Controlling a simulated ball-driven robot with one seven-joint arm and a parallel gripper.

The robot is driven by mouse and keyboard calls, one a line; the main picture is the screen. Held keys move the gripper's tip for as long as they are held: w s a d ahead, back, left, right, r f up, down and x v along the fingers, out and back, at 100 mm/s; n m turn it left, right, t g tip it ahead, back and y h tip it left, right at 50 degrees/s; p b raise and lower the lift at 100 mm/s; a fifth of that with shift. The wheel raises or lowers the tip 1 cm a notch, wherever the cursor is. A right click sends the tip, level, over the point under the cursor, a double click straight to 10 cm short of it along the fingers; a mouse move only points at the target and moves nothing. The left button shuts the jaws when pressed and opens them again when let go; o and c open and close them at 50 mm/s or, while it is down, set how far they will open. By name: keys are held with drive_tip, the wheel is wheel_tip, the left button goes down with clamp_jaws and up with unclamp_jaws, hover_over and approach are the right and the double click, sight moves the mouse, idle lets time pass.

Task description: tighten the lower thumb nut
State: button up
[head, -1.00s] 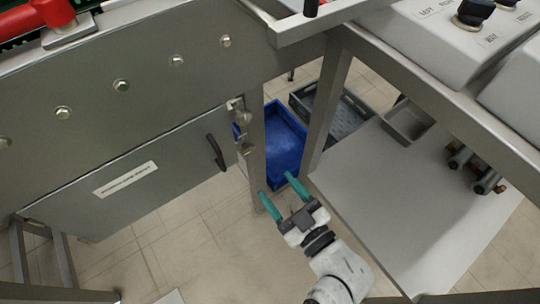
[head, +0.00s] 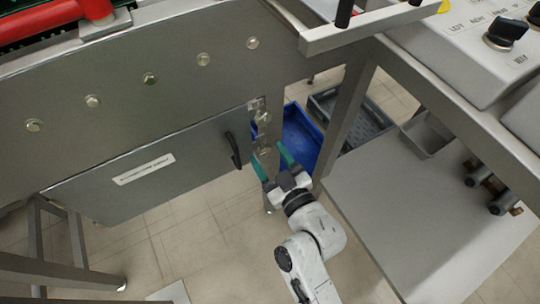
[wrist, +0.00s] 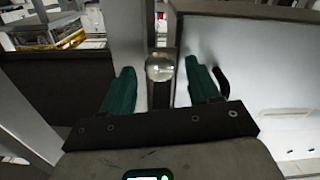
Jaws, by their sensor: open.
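The lower thumb nut (head: 264,152) is a small metal knob by the right end of the grey hinged panel, partly hidden by my fingers in the head view. The upper thumb nut (head: 263,118) sits above it. My gripper (head: 270,156) is open, its two green fingers pointing at the lower nut. In the wrist view a round shiny nut (wrist: 160,67) shows between the fingertips of my gripper (wrist: 159,75), with a gap on both sides. It appears to be the lower one. I cannot tell how deep it lies between the fingers.
The panel (head: 150,190) has a black handle (head: 233,150) just left of the nuts. A steel frame leg (head: 345,115) and a low white shelf (head: 395,195) stand right. A blue crate (head: 302,135) and a grey crate (head: 350,118) are behind.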

drive_tip(key=shift+c, duration=0.4)
drive_tip(key=c, duration=1)
drive_tip(key=shift+o, duration=0.2)
drive_tip(key=m+p, duration=0.1)
drive_tip(key=m, duration=0.3)
drive_tip(key=shift+r+m, duration=0.1)
drive_tip(key=shift+m, duration=0.2)
drive_tip(key=m, duration=0.4)
drive_tip(key=shift+d+m+p, duration=0.15)
drive_tip(key=shift+m+p, duration=0.15)
drive_tip(key=shift+p, duration=0.05)
drive_tip(key=m+p, duration=0.1)
drive_tip(key=m, duration=0.3)
drive_tip(key=shift+w+f+m+p, duration=0.15)
drive_tip(key=shift+m+p, duration=0.3)
drive_tip(key=shift+m, duration=1.95)
drive_tip(key=shift+f, duration=0.1)
